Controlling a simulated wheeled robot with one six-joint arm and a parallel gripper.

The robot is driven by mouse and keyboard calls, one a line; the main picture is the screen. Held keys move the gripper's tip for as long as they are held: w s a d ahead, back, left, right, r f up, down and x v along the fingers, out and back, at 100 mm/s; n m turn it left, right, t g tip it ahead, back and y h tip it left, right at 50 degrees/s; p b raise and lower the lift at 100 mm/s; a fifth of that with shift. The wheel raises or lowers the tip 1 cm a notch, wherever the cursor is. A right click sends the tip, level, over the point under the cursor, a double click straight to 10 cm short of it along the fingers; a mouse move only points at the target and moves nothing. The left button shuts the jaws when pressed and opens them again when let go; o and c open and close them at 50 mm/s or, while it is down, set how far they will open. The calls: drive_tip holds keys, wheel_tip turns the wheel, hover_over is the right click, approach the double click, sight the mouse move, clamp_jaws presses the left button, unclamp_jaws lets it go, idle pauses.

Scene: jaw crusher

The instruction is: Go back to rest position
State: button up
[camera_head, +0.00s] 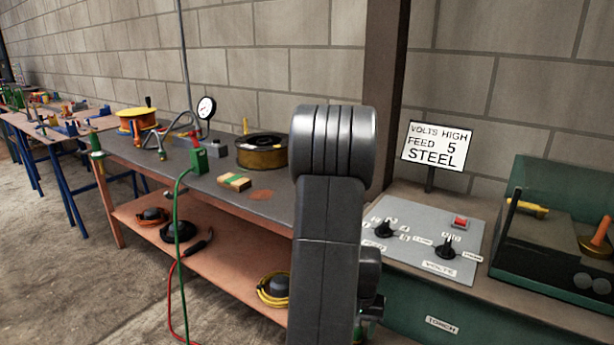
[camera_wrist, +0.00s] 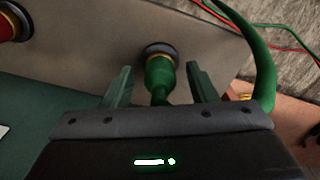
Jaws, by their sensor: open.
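My gripper (camera_wrist: 159,68) is open in the wrist view, with one finger on each side of a green plug (camera_wrist: 159,76). Gaps show between the fingers and the plug. The plug's tip sits at a dark round socket (camera_wrist: 158,50) on a grey panel (camera_wrist: 95,45). A thick green cable (camera_wrist: 262,70) curves at the right. It appears to belong to the plug, but my gripper body hides part of its run. In the head view my arm fills the centre and the gripper is not clearly visible.
A red connector (camera_wrist: 10,24) is on the panel at upper left. The green machine's control top (camera_head: 425,240) has knobs, beside a "VOLTS HIGH" sign (camera_head: 437,146). A workbench (camera_head: 150,158) carries a gauge and spools. Green and red cables hang before it; floor at left is open.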

drive_tip(key=shift+f, duration=0.15)
wheel_tip(320, 180, up, 14)
drive_tip(key=p, duration=0.4)
wheel_tip(320, 180, down, 14)
drive_tip(key=b, duration=0.4)
wheel_tip(320, 180, up, 7)
drive_tip(key=p, duration=0.5)
drive_tip(key=shift+s+a, duration=0.1)
